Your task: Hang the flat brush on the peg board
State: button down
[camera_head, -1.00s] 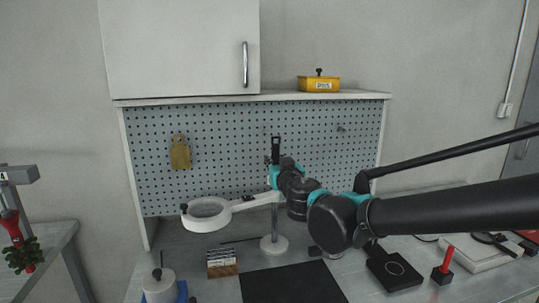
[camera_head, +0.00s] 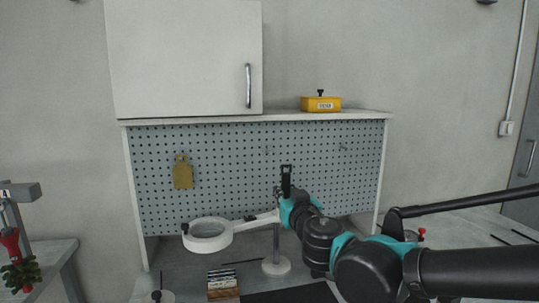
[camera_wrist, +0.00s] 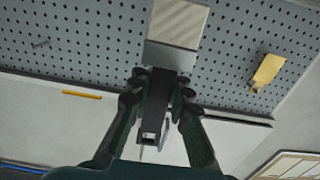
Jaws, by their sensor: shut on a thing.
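The flat brush (camera_wrist: 178,25) is in my gripper (camera_wrist: 160,88); in the wrist view its pale bristles and metal ferrule point to the top. Its dark handle (camera_wrist: 156,122) runs between the fingers and ends in a part with an opening. In the head view the handle end (camera_head: 286,178) stands upright above my gripper (camera_head: 287,197), in front of the grey peg board (camera_head: 225,150). The bristles are hidden there. A small peg (camera_head: 266,150) shows on the board up and left of the handle, and another peg (camera_head: 343,148) further right.
A gold tag-shaped piece (camera_head: 183,172) hangs at the board's left. A yellow box (camera_head: 321,104) stands on the shelf above, beside a white cabinet (camera_head: 185,60). A white ring lamp (camera_head: 208,235) on a stand is close left of my arm. A brown-and-white block (camera_head: 223,284) is on the bench.

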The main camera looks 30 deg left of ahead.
jog(key=n+h, duration=0.1)
jog(key=n, duration=0.1)
send_near(272, 169)
jog(key=shift+g, duration=0.4)
jog(key=shift+r+x, duration=0.3)
jog(key=shift+x, duration=0.9)
jog(key=shift+r+x, duration=0.25)
jog(key=shift+x, duration=1)
jog(key=shift+r+x, duration=0.3)
jog(key=shift+x, duration=0.9)
jog(key=shift+w+a+f, duration=0.15)
jog(key=shift+w+f, duration=0.05)
jog(key=shift+w, duration=0.15)
jog(key=shift+w+a+f, duration=0.1)
jog(key=shift+f, duration=0.05)
jog(key=shift+w+a+f, duration=0.2)
jog(key=shift+w, duration=0.05)
jog(key=c, duration=1.1)
grip_release()
jog(key=shift+s, duration=0.1)
jog(key=shift+c, duration=0.2)
